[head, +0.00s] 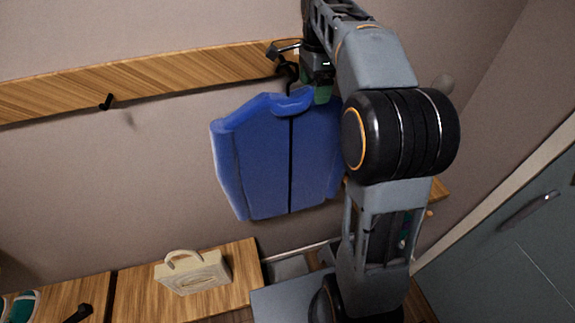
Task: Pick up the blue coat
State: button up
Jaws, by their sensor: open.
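The blue coat (265,160) hangs upright against the wall in the head view, below the wooden rail. It has a thick collar and a dark line down its front. My gripper (283,60) is at the rail, just above the coat's collar, with its jaws open. I cannot tell whether the jaws are around any part of the coat or its hook. My arm hides the coat's right edge.
The wooden rail (180,78) runs along the wall and bears a free black hook (106,102). A cream handbag (193,272) stands on the wooden bench (240,262) below. A grey-blue door with a handle (525,208) is at the right.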

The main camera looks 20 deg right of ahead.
notch_tip(320, 180, down, 2)
jog(key=shift+f, duration=0.1)
jog(key=shift+c, duration=0.2)
grip_shut()
dwell(0.8)
